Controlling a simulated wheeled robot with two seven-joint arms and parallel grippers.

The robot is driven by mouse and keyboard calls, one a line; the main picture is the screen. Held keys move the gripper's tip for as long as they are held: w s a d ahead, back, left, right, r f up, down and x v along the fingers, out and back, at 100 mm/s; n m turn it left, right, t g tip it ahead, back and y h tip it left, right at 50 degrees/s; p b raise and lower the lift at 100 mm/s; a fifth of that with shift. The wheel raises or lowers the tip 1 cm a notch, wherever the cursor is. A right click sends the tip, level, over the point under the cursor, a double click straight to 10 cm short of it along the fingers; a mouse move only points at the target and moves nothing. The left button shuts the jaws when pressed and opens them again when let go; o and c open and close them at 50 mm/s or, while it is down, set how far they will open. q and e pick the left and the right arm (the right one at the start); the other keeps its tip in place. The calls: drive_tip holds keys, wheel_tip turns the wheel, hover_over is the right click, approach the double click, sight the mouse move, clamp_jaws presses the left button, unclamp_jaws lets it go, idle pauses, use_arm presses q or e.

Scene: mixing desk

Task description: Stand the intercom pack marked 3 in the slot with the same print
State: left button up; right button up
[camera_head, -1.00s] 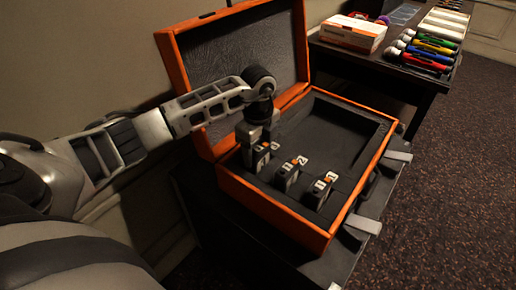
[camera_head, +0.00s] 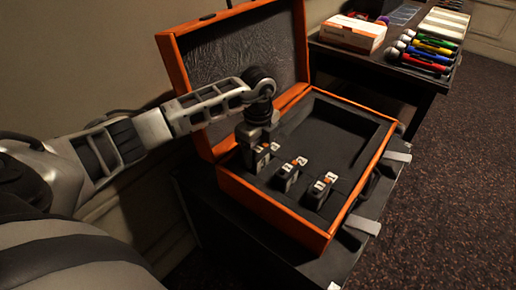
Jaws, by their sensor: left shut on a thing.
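The open orange-edged case (camera_head: 275,208) has a dark foam insert. A dark intercom pack with a pale label (camera_head: 263,159) is at the left end of a row near the front of the case. My left gripper (camera_head: 257,142) is shut on its top from above. The pack looks upright, and its lower end is hidden in the foam. A small print beside it is too small to read surely. Two similar packs stand in the row, a middle one (camera_head: 288,179) by a print like 2 and a right one (camera_head: 318,192) by a print like 1. My right gripper is out of view.
The raised lid (camera_head: 245,50) stands behind my left wrist. The large rear compartment (camera_head: 335,135) is empty. Metal latches (camera_head: 362,224) stick out at the right. A further desk holds a white and orange box (camera_head: 352,33) and several coloured-handled microphones (camera_head: 430,55).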

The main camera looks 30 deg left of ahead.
use_arm(q)
drive_tip(key=shift+f, duration=0.25)
idle(0.7)
drive_tip(key=o, duration=1.3)
drive_tip(key=shift+c, duration=0.2)
wheel_tip(320, 180, up, 16)
